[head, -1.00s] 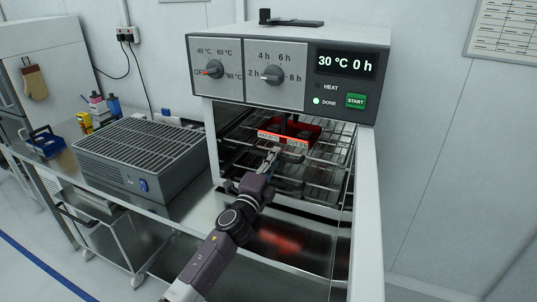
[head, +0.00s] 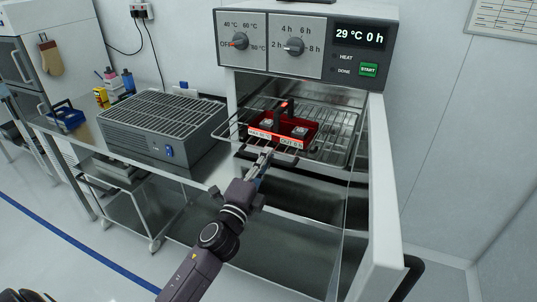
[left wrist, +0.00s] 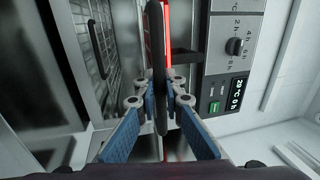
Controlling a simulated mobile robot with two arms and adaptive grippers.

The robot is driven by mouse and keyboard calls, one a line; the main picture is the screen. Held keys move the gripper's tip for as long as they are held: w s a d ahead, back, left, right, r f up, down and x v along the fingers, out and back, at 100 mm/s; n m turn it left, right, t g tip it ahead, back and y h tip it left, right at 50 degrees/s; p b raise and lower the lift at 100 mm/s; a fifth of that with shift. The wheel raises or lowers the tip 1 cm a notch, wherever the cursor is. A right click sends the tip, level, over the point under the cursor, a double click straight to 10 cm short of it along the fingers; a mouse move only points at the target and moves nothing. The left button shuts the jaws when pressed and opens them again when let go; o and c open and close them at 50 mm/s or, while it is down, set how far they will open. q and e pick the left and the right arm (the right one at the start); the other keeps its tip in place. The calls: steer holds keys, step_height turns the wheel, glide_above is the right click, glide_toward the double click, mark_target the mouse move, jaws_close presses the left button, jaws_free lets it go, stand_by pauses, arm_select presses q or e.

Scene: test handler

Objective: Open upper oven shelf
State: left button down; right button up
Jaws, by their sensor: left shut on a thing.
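The oven (head: 305,45) stands open at the top centre of the head view. Its upper shelf (head: 340,157), a wire rack, sticks partly out of the chamber. A red tray (head: 311,135) with labels on its front and small items inside sits on this shelf. My left gripper (head: 265,155) is shut on the shelf's front edge. In the left wrist view, the fingers of my left gripper (left wrist: 158,84) close around a dark bar (left wrist: 158,45). Exact finger contact is hard to see. My right gripper is out of view.
The open oven door (head: 385,200) stands out at the right. A grey box with a grille (head: 160,115) sits on the metal bench left of the oven. A blue bin (head: 66,118) and bottles stand farther left. Space in front of the shelf is clear.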

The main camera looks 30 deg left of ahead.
arm_select(q)
steer(key=shift+s, duration=0.3)
steer(key=c, duration=2)
jaws_free()
steer(key=s, duration=0.4)
steer(key=s+f, duration=0.1)
steer(key=s, duration=0.3)
steer(key=s+f, duration=0.1)
steer(key=s, duration=0.2)
steer(key=shift+s+d+f, duration=0.15)
steer(key=shift+s+d, duration=0.2)
steer(key=shift+s, duration=0.05)
